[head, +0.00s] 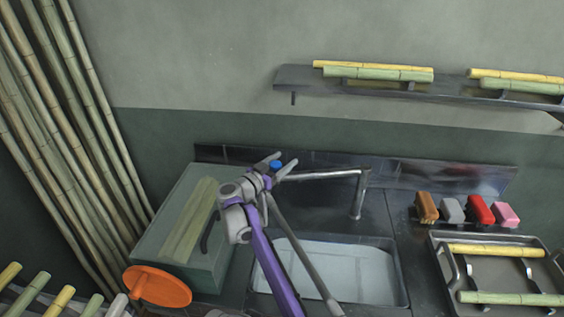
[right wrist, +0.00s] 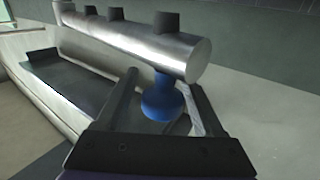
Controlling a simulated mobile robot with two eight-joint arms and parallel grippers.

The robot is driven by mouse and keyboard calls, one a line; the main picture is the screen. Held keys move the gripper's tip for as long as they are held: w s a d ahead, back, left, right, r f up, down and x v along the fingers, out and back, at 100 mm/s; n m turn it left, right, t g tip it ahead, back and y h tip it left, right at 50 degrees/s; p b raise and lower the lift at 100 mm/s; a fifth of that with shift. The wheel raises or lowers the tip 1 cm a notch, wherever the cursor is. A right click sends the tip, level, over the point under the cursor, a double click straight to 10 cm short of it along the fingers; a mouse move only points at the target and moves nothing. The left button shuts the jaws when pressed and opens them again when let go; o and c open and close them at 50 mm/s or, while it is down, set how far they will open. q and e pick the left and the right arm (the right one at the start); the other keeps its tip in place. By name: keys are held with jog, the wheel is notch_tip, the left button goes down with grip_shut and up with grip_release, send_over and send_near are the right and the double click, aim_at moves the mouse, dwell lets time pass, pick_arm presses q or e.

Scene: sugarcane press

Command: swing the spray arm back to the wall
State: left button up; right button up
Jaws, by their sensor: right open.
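The spray arm (head: 325,174) is a metal bar running left from an upright post (head: 359,197) behind the sink, standing out in front of the wall's backsplash. In the right wrist view it is a shiny round tube (right wrist: 140,45) with several dark nozzles on top and a blue knob (right wrist: 161,98) below its end. My right gripper (head: 279,166) is open at the bar's left end, by the blue knob. In the right wrist view its fingers (right wrist: 163,82) stand on either side of the knob; whether they touch it, I cannot tell. My left gripper is not in view.
The sink basin (head: 345,275) lies below the bar. A green box (head: 150,232) stands left, with an orange disc (head: 158,287) in front. Coloured blocks (head: 480,209) and a tray (head: 440,262) with cane pieces are right. A shelf (head: 295,77) hangs above; bamboo poles lean left.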

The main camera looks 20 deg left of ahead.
aim_at(272, 169)
jog(key=shift+f, duration=0.1)
jog(key=b+v, duration=0.4)
jog(key=v, duration=0.2)
jog(key=shift+s+a+f, duration=0.1)
jog(key=shift+s, duration=0.05)
jog(key=shift+s+a+b, duration=0.1)
jog(key=shift+s+b, duration=0.2)
jog(key=shift+s, duration=0.3)
